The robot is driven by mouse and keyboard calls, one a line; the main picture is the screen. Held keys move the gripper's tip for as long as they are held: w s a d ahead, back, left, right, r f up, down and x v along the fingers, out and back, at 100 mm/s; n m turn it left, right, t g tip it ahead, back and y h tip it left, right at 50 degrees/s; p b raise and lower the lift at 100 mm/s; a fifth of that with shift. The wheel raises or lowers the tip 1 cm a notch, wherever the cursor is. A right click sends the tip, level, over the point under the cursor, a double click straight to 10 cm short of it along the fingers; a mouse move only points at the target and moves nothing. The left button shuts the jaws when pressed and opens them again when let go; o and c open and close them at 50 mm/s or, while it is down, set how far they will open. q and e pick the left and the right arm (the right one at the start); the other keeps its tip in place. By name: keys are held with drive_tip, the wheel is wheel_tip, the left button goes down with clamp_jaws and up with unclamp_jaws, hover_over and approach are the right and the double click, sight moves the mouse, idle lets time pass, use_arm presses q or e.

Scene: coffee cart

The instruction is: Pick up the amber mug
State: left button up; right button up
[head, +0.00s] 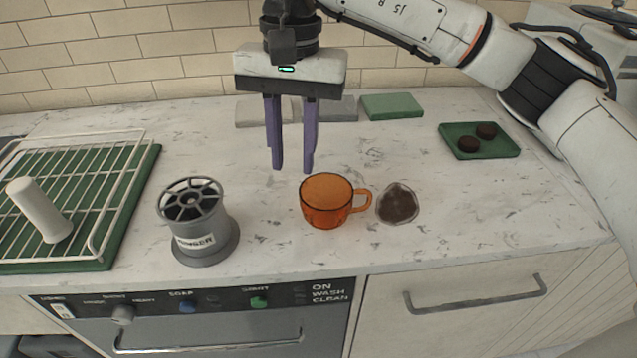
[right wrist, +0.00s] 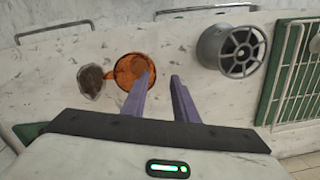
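The amber mug (head: 326,203) stands upright on the marble counter near its front edge, with its handle toward the right. It also shows in the right wrist view (right wrist: 124,72), partly overlapped by one finger. My right gripper (head: 293,170) is open and empty, with two purple fingers pointing down. In the head view its fingertips appear behind and a little left of the mug, apart from it. It also shows in the right wrist view (right wrist: 162,78). My left gripper is not in view.
A grey rinser (head: 205,243) stands left of the mug. A small dish of dark grounds (head: 398,204) sits close to the handle. A green tray (head: 480,152) holds two dark pucks. A rack (head: 98,240) with a white cylinder is far left. Flat blocks (head: 392,106) lie behind.

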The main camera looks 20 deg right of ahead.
sight(302, 190)
drive_tip(key=shift+w+d+r+h, duration=0.3)
drive_tip(key=shift+w+d, duration=0.4)
drive_tip(key=shift+w+d+f, duration=0.1)
drive_tip(key=shift+d+f, duration=0.05)
drive_tip(key=f, duration=0.3)
drive_tip(key=f+p, duration=0.1)
drive_tip(key=f, duration=0.5)
drive_tip(key=shift+s+f+p, duration=0.25)
drive_tip(key=shift+s+p, duration=0.1)
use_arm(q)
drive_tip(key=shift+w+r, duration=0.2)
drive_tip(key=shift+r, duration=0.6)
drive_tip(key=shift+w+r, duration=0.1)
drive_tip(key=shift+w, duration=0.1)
use_arm(e)
clamp_jaws()
